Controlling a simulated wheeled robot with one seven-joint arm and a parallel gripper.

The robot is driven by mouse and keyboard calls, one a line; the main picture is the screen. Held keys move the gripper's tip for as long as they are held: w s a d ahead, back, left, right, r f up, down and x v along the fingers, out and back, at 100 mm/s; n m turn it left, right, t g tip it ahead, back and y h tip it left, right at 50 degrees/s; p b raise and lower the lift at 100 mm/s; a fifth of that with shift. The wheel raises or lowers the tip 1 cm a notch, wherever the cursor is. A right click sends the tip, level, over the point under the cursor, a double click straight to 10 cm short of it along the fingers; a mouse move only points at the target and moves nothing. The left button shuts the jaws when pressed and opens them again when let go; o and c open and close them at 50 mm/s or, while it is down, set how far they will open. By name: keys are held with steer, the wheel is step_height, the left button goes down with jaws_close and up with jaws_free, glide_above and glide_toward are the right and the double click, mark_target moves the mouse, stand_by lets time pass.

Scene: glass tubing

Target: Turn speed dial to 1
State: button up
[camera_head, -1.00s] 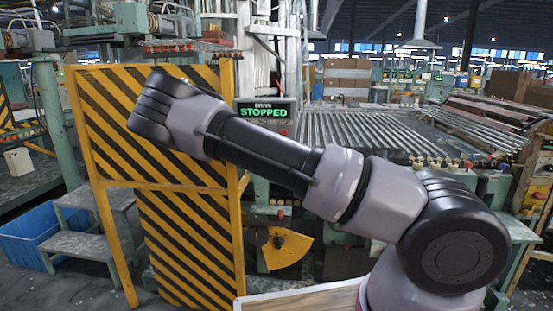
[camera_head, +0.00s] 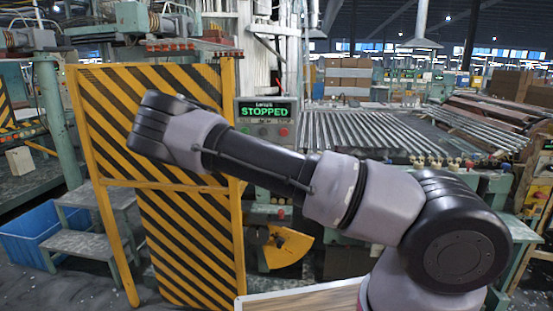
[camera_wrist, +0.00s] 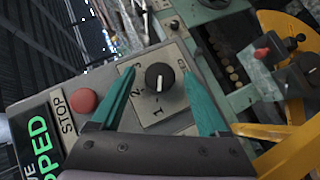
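The speed dial (camera_wrist: 159,78) is a round black knob on a grey plate in the wrist view. Printed marks 1, 2 and 3 run below and to its left, and another mark sits at its upper right. A short pale line shows on the knob, but I cannot tell exactly which mark it points to. My gripper (camera_wrist: 159,72) is open, with one teal finger on either side of the dial. I see no clear contact between the fingers and the knob. In the head view my arm crosses the scene and my gripper is hidden.
A red STOP button (camera_wrist: 83,101) sits left of the dial, beside a display in green letters. In the head view the display (camera_head: 265,111) reads STOPPED. A yellow-black striped guard (camera_head: 185,210) stands at left. A roller bed of tubes (camera_head: 370,132) lies at right.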

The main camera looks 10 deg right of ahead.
steer(key=v, duration=1)
steer(key=shift+s+a, duration=0.2)
steer(key=shift+a, duration=0.1)
steer(key=shift+r, duration=0.15)
steer(key=s+d+r+m+g+y, duration=0.1)
steer(key=s+d+m+g+y, duration=0.2)
steer(key=d, duration=0.4)
steer(key=s+d+r+m+g+y, duration=0.1)
steer(key=s+d+m+g+y, duration=0.1)
steer(key=s+d+g+y, duration=0.3)
steer(key=s+d+r+t+y, duration=0.1)
steer(key=s+r+t+y, duration=0.2)
steer(key=s+r, duration=0.7)
steer(key=s+d+r+m+t+y, duration=0.1)
steer(key=s+r+t, duration=0.4)
steer(key=s+r, duration=0.6)
steer(key=s+d+y, duration=0.1)
steer(key=s+y, duration=0.1)
steer(key=s, duration=0.4)
steer(key=shift+s+d, duration=0.25)
steer(key=shift+s, duration=0.1)
